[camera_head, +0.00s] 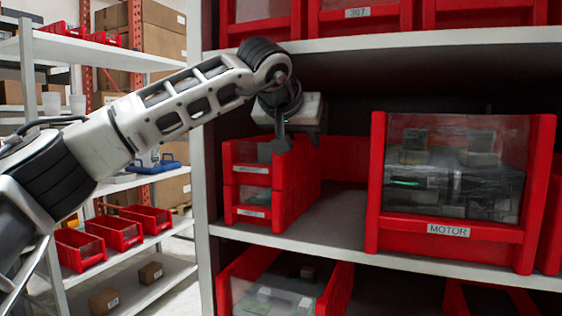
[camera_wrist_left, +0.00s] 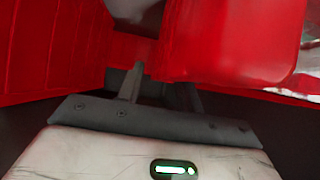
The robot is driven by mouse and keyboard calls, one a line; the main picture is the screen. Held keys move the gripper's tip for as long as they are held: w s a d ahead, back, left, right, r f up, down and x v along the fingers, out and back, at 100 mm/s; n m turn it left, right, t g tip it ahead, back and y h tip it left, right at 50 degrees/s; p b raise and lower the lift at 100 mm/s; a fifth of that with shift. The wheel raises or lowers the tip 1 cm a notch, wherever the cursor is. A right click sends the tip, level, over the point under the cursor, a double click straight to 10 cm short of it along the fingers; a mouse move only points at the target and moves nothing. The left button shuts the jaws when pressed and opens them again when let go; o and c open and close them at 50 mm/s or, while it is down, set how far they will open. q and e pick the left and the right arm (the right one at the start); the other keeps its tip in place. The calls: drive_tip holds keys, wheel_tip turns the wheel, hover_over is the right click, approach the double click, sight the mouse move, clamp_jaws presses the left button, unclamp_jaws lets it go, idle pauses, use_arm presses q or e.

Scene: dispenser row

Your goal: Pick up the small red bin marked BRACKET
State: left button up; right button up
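Two small red bins are stacked at the left end of the middle shelf in the head view: an upper bin (camera_head: 250,170) and a lower bin (camera_head: 252,212). Each has a white front label, too small to read, so I cannot tell which says BRACKET. My left gripper (camera_head: 283,142) reaches over the upper bin from above, with a finger near its upper edge. In the left wrist view the fingers (camera_wrist_left: 162,88) stand apart, close to red bin walls (camera_wrist_left: 225,45). Part of one finger is hidden, and contact is unclear. My right gripper is out of view.
A large red bin (camera_head: 448,233) marked MOTOR stands to the right, with some bare shelf (camera_head: 335,225) between. An upper shelf edge (camera_head: 420,42) runs above my gripper. Another red bin (camera_head: 340,290) sits below. A shelf post (camera_head: 203,200) is at the left.

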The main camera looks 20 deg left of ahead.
use_arm(q)
clamp_jaws()
idle(1.4)
drive_tip(key=shift+r, duration=0.2)
